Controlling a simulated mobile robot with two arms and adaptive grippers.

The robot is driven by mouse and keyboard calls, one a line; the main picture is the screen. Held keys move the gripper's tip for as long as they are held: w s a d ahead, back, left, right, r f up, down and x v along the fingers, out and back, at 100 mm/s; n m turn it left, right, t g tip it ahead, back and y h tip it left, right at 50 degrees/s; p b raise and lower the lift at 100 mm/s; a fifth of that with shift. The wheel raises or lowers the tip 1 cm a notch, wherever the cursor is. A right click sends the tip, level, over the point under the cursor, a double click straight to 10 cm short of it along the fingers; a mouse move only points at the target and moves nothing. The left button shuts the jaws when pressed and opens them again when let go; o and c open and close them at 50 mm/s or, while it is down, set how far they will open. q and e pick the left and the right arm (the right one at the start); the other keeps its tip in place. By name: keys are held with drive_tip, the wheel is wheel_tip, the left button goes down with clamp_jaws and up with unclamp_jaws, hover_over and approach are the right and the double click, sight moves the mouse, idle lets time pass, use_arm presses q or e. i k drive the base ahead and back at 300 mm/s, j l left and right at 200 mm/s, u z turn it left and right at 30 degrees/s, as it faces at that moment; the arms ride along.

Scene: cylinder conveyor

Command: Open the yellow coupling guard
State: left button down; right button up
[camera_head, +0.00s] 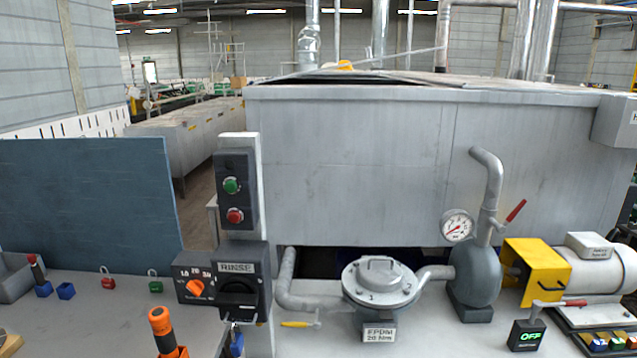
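The yellow coupling guard (530,266) is a box-shaped cover between the grey pump (474,278) and the light grey motor (592,265) at the right. Neither of my grippers shows in this view.
A red-handled lever on a black OFF block (526,336) stands just in front of the guard. A pressure gauge (457,226) and a red valve lever (515,210) are above left. An orange-and-black tool (163,326) stands at the front left. The large tank (350,165) closes off the back.

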sight(551, 275)
drive_tip(key=z, duration=1.3)
drive_tip(key=i+l+u, duration=0.6)
drive_tip(key=i+l, duration=0.1)
drive_tip(key=i, duration=0.1)
